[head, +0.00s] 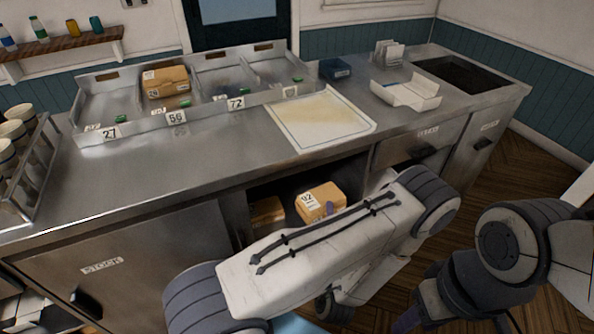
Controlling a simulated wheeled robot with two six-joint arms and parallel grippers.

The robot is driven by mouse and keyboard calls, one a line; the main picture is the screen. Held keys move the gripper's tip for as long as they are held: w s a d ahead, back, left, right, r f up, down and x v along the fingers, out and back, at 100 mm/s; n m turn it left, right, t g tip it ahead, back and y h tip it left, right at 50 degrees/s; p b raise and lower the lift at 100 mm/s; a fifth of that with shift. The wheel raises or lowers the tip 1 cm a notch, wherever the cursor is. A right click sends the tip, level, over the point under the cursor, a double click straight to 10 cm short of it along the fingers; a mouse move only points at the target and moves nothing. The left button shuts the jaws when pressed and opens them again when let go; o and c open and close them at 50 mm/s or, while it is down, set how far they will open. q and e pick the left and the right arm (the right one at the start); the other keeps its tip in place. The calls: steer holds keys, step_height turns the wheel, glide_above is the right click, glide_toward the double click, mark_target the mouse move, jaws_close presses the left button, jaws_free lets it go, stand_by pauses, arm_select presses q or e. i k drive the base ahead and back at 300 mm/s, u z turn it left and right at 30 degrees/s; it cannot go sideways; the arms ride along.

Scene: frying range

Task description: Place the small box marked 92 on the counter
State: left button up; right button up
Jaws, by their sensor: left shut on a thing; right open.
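The small brown cardboard box marked 92 (316,199) is at the open compartment under the counter, its label facing up. My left gripper (330,208) is shut on it at its near side; only a bit of a finger shows, and my white forearm hides the rest. The steel counter (225,160) runs above the compartment, with a bare strip along its front. My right gripper (408,320) is open and low at the bottom edge, partly cut off and apart from the box.
Another brown box (266,211) sits in the compartment to the left. A divided steel tray (150,121) with number cards and a box stands at the back left. A stained paper sheet (318,120), a white open carton (406,94) and a cup rack (28,175) are on the counter.

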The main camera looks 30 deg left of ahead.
mark_target(259, 136)
steer(key=z, duration=2.5)
steer(key=k, duration=1.05)
steer(key=u, duration=1.45)
